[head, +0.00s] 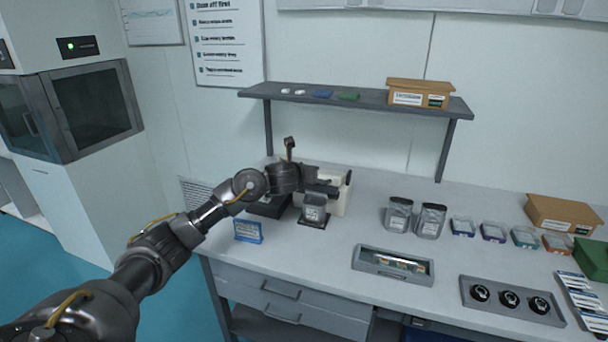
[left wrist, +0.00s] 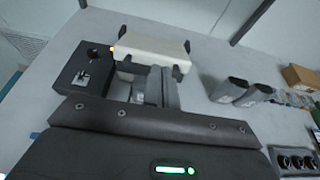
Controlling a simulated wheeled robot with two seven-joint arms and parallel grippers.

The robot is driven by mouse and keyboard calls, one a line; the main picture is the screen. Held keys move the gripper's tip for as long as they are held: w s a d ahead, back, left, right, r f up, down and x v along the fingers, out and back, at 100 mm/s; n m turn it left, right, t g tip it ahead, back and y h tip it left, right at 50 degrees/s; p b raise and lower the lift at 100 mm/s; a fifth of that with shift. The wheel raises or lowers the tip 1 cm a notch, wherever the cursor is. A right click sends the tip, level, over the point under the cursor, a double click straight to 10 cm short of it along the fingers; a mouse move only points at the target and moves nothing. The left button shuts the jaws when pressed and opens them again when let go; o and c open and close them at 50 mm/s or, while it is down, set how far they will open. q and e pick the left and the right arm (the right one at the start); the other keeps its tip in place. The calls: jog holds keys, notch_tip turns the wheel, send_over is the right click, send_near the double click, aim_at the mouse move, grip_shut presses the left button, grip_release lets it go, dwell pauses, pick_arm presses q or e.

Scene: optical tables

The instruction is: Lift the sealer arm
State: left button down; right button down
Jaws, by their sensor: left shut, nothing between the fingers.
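The sealer has a cream-coloured body (head: 341,198) at the back of the bench, partly hidden by my left gripper. In the left wrist view a cream block (left wrist: 150,48) with dark end pieces lies just beyond the fingers; I cannot tell whether it is the sealer arm or how far it is raised. My left gripper (head: 332,188) is shut and empty, close in front of the sealer; contact cannot be made out. A silver pouch (head: 314,209) stands on a dark base just below the gripper. My right gripper is not in view.
A black box (left wrist: 85,68) stands left of the sealer. Two silver pouches (head: 399,216) stand to the right. A blue-edged card (head: 248,232), a grey tray (head: 393,265) and a tray with round dark items (head: 511,299) lie nearer the front. A shelf (head: 370,101) hangs above.

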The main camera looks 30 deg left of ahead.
pick_arm(q)
jog(key=shift+v, duration=1.05)
